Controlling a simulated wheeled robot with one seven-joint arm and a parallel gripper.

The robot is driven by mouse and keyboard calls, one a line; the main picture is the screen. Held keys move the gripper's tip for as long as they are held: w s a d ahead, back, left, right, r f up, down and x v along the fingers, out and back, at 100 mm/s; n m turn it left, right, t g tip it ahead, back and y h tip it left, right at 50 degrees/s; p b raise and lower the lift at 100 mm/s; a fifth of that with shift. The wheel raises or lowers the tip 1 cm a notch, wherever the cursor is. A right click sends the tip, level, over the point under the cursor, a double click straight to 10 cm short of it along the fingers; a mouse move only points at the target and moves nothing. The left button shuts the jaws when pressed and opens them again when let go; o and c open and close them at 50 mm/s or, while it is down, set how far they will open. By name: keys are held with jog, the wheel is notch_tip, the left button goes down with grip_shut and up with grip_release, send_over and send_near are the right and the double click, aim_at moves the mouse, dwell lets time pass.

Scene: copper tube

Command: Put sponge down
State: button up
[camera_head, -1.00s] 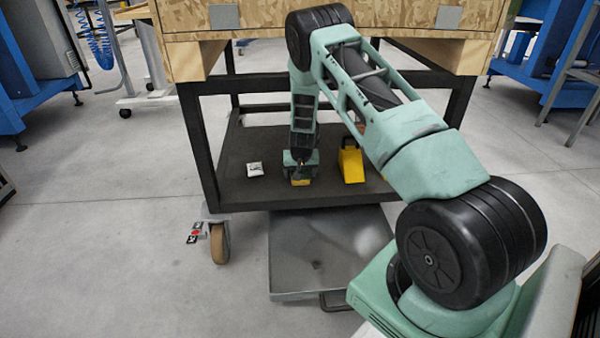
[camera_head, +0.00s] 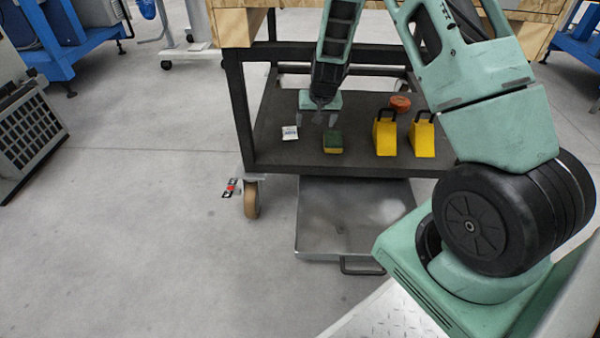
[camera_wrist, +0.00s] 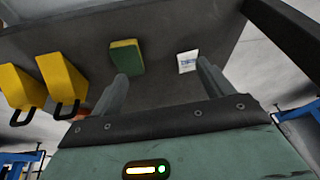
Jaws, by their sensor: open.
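The sponge (camera_head: 333,143), yellow with a green top, lies on the dark lower shelf (camera_head: 290,160) of the cart, near its front edge. It also shows in the wrist view (camera_wrist: 126,57), flat on the shelf. My gripper (camera_head: 317,119) is open and empty, above and slightly left of the sponge, apart from it. In the wrist view my gripper's two fingers (camera_wrist: 160,80) are spread, with bare shelf between them. The sponge lies just beyond the left finger's tip there.
A small white packet (camera_head: 290,133) lies left of the sponge. Two yellow wedges with black handles (camera_head: 385,137) (camera_head: 422,138) and a reddish round object (camera_head: 400,103) are to the right. A grey metal tray (camera_head: 335,222) is below the shelf. The cart's black leg (camera_head: 240,110) stands at left.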

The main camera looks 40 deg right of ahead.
jog(key=s+a+r+n+g+y, duration=0.1)
jog(key=s+a+r+n+y, duration=0.15)
jog(key=s+a+r, duration=0.65)
jog(key=s+a+r+n+g+y, duration=0.1)
jog(key=a+r+n, duration=0.25)
jog(key=a, duration=1.25)
jog(key=s+a+r+n, duration=0.2)
jog(key=s, duration=0.6)
jog(key=s+a+r+n+g+h, duration=0.1)
jog(key=s+a+r+n, duration=0.1)
jog(key=s, duration=0.6)
jog(key=s+a+r+n, duration=0.2)
jog(key=s+a+n, duration=0.1)
jog(key=s, duration=0.5)
jog(key=shift+s+a+r+n+g, duration=0.2)
jog(key=shift+s+n+g, duration=0.1)
jog(key=shift+s+g, duration=0.1)
jog(key=shift+h, duration=0.25)
notch_tip(320, 180, up, 42)
jog(key=p, duration=4.1)
jog(key=shift+f, duration=0.25)
